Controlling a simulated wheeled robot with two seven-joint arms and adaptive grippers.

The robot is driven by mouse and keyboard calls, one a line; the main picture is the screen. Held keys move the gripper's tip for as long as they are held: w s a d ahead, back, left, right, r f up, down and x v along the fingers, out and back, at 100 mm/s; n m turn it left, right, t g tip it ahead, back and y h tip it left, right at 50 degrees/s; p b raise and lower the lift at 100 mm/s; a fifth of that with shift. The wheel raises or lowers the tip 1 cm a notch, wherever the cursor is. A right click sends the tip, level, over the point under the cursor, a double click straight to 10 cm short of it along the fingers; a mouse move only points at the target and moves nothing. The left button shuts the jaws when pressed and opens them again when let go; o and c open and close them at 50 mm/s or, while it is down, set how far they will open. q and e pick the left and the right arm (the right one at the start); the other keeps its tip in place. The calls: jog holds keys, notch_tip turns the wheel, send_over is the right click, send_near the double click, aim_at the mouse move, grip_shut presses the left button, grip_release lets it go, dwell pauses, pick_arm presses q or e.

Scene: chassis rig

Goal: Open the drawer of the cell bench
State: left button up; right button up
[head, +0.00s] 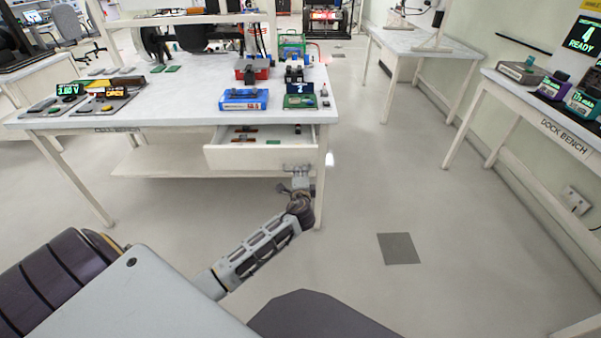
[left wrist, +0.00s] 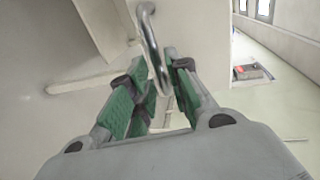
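The bench (head: 190,108) in front of me has a white drawer (head: 258,158) under its top at the right end. The drawer stands pulled out, and small green and red-brown items show inside. Its metal handle (head: 297,168) is at the right of the drawer front. My left gripper (head: 298,178) is at this handle. The exact contact is partly hidden. My right gripper is in neither view.
On the bench top are a blue box (head: 243,99), a green device (head: 299,101), a red device (head: 253,70) and lit displays at the left. The dock bench (head: 548,118) stands at the right. The floor between the benches is clear, apart from a flat dark square (head: 398,248).

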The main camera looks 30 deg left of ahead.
pick_arm(q)
jog(key=x, duration=0.3)
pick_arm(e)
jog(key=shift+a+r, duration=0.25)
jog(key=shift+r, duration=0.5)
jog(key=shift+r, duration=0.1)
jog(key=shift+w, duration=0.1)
pick_arm(q)
grip_shut()
